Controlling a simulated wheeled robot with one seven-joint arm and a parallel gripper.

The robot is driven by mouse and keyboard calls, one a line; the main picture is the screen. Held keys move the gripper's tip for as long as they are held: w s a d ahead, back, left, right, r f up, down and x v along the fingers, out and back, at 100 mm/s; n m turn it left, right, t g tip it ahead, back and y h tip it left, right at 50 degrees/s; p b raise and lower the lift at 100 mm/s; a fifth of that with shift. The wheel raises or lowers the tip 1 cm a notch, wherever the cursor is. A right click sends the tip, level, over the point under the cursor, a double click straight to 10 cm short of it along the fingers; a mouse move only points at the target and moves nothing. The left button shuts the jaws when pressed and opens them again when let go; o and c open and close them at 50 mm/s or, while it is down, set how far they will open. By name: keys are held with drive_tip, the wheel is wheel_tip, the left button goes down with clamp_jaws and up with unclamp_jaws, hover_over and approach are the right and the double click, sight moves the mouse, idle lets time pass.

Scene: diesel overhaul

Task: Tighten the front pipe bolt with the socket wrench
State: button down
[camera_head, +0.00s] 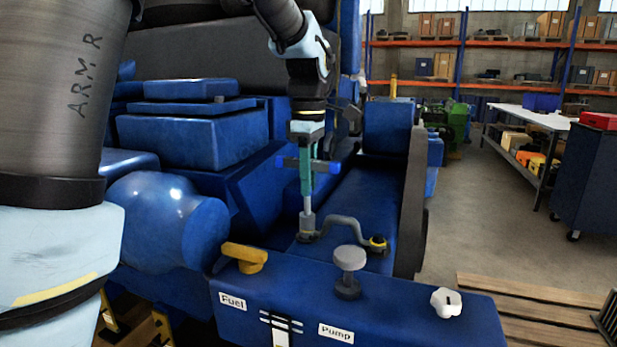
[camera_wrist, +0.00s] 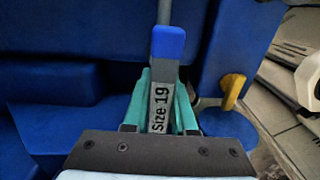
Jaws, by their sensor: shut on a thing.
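My gripper (camera_head: 307,178) points straight down over the blue engine and is shut on the socket wrench (camera_head: 308,222). In the wrist view its teal fingers (camera_wrist: 160,88) close around the wrench's grey part (camera_wrist: 159,108) marked "Size 19", with a blue end piece above it. The wrench's grey shaft stands upright, its lower end at the left end of a curved grey pipe (camera_head: 345,221). The bolt there is hidden by the socket, and I cannot tell how far it is seated. A yellow-ringed fitting (camera_head: 378,242) sits at the pipe's right end, uncovered.
A blue panel marked "Fuel" and "Pump" (camera_head: 400,305) lies in front, with a yellow handle (camera_head: 245,257), a grey knob (camera_head: 348,262) and a white knob (camera_head: 446,302). Blue engine blocks (camera_head: 190,140) rise at left. Floor is open at right beyond a pallet (camera_head: 530,310).

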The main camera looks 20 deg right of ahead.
drive_tip(key=m+p, duration=0.1)
drive_tip(key=m, duration=0.2)
drive_tip(key=shift+r+m, duration=0.15)
drive_tip(key=shift+m, duration=0.25)
drive_tip(key=m+p, duration=0.1)
drive_tip(key=m, duration=0.2)
drive_tip(key=shift+n, duration=0.4)
drive_tip(key=c, duration=1.3)
unclamp_jaws()
drive_tip(key=shift+w, duration=0.1)
clamp_jaws()
drive_tip(key=shift+r+p, duration=1.6)
drive_tip(key=shift+p, duration=0.25)
